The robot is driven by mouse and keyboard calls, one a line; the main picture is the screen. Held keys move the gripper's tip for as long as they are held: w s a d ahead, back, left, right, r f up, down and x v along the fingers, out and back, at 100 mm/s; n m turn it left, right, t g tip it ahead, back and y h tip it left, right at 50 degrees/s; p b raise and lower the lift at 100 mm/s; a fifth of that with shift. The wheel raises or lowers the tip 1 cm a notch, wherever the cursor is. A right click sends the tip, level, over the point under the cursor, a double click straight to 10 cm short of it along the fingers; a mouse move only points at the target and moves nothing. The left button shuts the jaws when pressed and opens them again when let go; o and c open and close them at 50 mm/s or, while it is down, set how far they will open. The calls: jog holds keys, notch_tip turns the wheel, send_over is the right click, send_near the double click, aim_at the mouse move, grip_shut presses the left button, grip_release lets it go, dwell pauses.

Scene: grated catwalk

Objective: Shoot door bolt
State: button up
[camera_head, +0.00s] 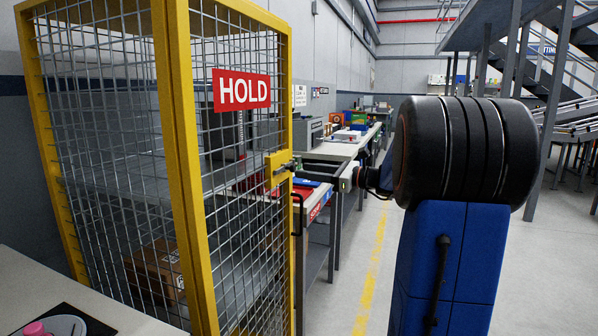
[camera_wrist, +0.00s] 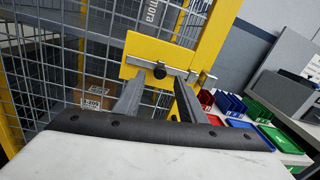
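The door bolt (camera_wrist: 180,73) is a silver bar on a yellow plate (camera_wrist: 138,50) fixed to the mesh cage door, with a dark round knob (camera_wrist: 159,71). In the head view the bolt (camera_head: 285,168) sits at the door's right edge, below the red HOLD sign (camera_head: 241,90). My gripper (camera_wrist: 160,79) is open, its two grey fingers apart, with the knob between their tips and space on both sides. In the head view my gripper (camera_head: 300,170) reaches in from the right at bolt height. Whether a finger touches the plate I cannot tell.
The yellow mesh cage (camera_head: 180,150) holds a cardboard box (camera_head: 155,270). A dark door handle (camera_head: 297,215) hangs below the bolt. A workbench (camera_head: 335,150) with red, blue and green bins stands behind. The floor with a yellow line (camera_head: 370,270) is clear.

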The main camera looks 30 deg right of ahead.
aim_at(290, 165)
jog(key=shift+x, duration=1.75)
grip_shut()
jog(key=shift+w+d, duration=0.6)
jog(key=shift+d, duration=0.15)
jog(key=shift+w+d, duration=0.6)
jog(key=shift+d, duration=0.15)
jog(key=shift+r, duration=0.1)
grip_release()
jog(key=shift+d, duration=0.1)
jog(key=v, duration=1.7)
